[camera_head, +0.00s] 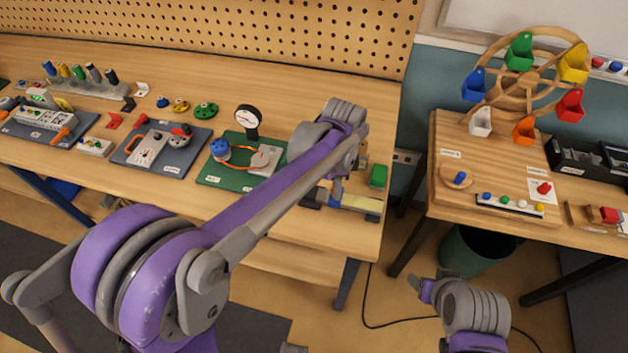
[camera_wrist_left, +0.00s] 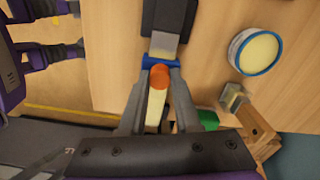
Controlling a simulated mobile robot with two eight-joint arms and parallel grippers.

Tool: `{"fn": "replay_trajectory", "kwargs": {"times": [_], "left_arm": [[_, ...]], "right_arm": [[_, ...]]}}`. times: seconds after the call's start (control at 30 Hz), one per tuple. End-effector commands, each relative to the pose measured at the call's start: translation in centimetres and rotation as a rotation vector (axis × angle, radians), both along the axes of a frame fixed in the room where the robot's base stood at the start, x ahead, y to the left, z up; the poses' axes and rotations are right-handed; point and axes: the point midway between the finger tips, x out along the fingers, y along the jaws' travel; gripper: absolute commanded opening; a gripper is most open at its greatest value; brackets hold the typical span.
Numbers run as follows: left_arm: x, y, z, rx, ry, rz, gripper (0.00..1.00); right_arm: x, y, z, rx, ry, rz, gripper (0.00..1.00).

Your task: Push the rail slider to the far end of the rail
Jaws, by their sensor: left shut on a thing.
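The rail slider shows in the left wrist view as a blue carriage (camera_wrist_left: 150,62) with an orange knob (camera_wrist_left: 158,77) on top. The rail (camera_wrist_left: 164,44) is a grey strip with a dark end block (camera_wrist_left: 168,14) beyond the carriage; its cream part continues back between my fingers. In the head view, the rail (camera_head: 360,203) lies near the front right corner of the long bench, partly hidden by my left arm. My left gripper (camera_head: 337,190) is low over it, shut on the slider's knob. My right gripper (camera_head: 427,287) hangs in front of the gap between benches; its jaw state is unclear.
A green block (camera_head: 378,176) stands close behind the rail. A round pale dish with a blue rim (camera_wrist_left: 255,50) and a grey block (camera_wrist_left: 233,97) are beside it. A green gauge board (camera_head: 213,176) is left of the rail. A wooden wheel bench (camera_head: 440,190) stands right, beyond a gap.

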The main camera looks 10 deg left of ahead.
Motion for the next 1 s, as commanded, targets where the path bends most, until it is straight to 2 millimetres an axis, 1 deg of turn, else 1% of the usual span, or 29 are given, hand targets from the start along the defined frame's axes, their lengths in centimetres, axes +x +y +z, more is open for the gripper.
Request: {"fn": "replay_trajectory", "kwargs": {"times": [0.03, 0.2, 0.3, 0.4, 0.5, 0.6, 0.93, 0.97, 1.0], "left_arm": [[-0.1, -1.7, 0.0, -0.002, 0.001, -0.007, 0.0], [-0.2, -5.8, 0.0, -0.002, 0.0, -0.006, 0.0], [-0.2, -7.6, 0.0, -0.001, 0.0, -0.004, 0.0], [-0.3, -9.0, 0.0, -0.001, 0.0, -0.003, 0.0], [-0.3, -9.8, 0.0, -0.001, 0.0, -0.001, 0.0], [-0.3, -10.2, 0.1, -0.001, 0.0, -0.001, 0.0], [-0.3, -10.3, 0.1, 0.0, -0.001, 0.001, 0.0], [-0.3, -10.3, 0.1, 0.0, -0.001, 0.001, 0.35], [-0.3, -10.3, 0.1, 0.0, 0.0, 0.001, 0.42]], "right_arm": [[-0.1, 0.0, -0.2, 0.0, 0.001, 0.0, 0.7], [-0.2, 0.0, -0.5, 0.0, 0.003, 0.0, 0.7], [-0.2, 0.0, -0.6, 0.0, 0.004, 0.0, 0.7], [-0.2, 0.0, -0.6, 0.0, 0.004, 0.0, 0.7], [-0.2, 0.0, -0.7, 0.0, 0.004, 0.0, 0.7], [-0.2, 0.0, -0.7, 0.0, 0.004, 0.0, 0.7], [-0.2, 0.0, -0.7, 0.0, 0.004, 0.0, 0.7], [-0.2, 0.0, -0.7, 0.0, 0.004, 0.0, 0.7], [-0.2, 0.0, -0.7, 0.0, 0.004, 0.0, 0.7]]}}
